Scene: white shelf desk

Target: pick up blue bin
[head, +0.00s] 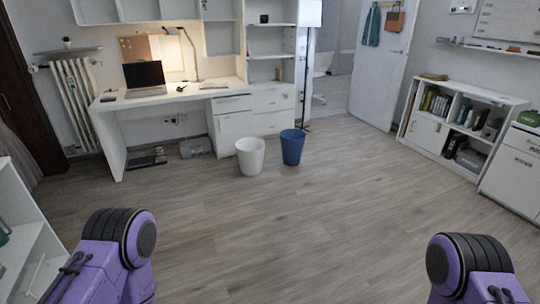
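A blue bin (292,147) stands upright on the wooden floor, in front of the white drawers of the desk. A white bin (250,157) stands just left of it, with a small gap or none between them. The blue bin is far ahead of me across open floor. Parts of my purple arms show at the bottom left and bottom right. Neither of my grippers is in the picture.
The white desk (180,97) with a laptop (145,78) and lamp stands behind the bins. A low white bookshelf (455,125) lines the right wall. Another white shelf (25,235) is at the left edge. The floor (300,220) between me and the bins is clear.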

